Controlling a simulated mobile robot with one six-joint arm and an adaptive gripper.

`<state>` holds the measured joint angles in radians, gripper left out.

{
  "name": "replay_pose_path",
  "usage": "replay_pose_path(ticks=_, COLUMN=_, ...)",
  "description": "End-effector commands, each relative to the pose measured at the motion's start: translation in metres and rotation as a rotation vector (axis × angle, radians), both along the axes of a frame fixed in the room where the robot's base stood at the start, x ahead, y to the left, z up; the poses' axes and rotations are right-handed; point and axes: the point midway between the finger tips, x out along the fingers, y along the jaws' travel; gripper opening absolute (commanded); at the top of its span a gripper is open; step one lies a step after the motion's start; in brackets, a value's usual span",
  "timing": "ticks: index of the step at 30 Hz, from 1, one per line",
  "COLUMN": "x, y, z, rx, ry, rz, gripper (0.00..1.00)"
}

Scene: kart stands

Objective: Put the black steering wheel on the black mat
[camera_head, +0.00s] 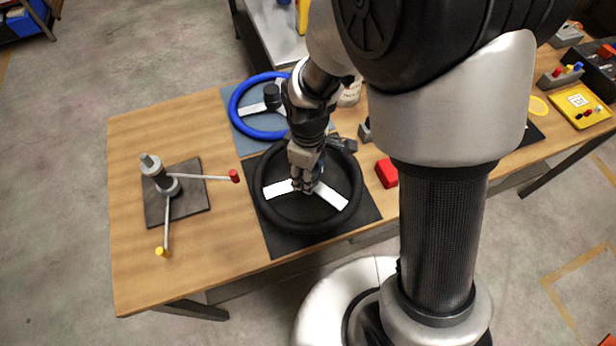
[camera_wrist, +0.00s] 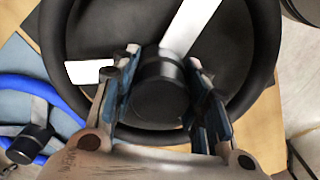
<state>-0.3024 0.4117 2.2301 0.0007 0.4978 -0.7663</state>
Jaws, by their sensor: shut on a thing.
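The black steering wheel (camera_head: 351,203) has a black rim and white spokes. It lies flat over the black mat (camera_head: 372,214) at the front of the wooden table; whether it touches the mat or hovers slightly is hard to tell. My gripper (camera_head: 303,188) points down at the wheel's middle. In the wrist view my gripper (camera_wrist: 160,100) has its fingers on both sides of the wheel's black hub (camera_wrist: 160,90), shut on it. The wheel's rim (camera_wrist: 262,60) surrounds the fingers there, and the mat shows partly beneath it.
A blue steering wheel (camera_head: 234,105) lies on a blue-grey mat (camera_head: 249,144) just behind. A grey stand (camera_head: 205,203) with red- and yellow-tipped arms is at left. A red block (camera_head: 387,172) sits right of the black mat. The table's front left (camera_head: 190,265) is clear.

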Motion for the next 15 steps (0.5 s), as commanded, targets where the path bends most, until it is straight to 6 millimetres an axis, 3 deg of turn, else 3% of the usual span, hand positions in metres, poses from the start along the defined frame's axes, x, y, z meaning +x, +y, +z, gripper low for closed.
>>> replay_pose_path(ticks=5, x=0.0, y=0.0, z=-0.028, rx=0.0, ry=0.001, rz=0.0, gripper=0.0)
replay_pose_path(ticks=15, x=0.0, y=0.0, z=-0.03, rx=0.0, ry=-0.001, rz=0.0, gripper=0.0)
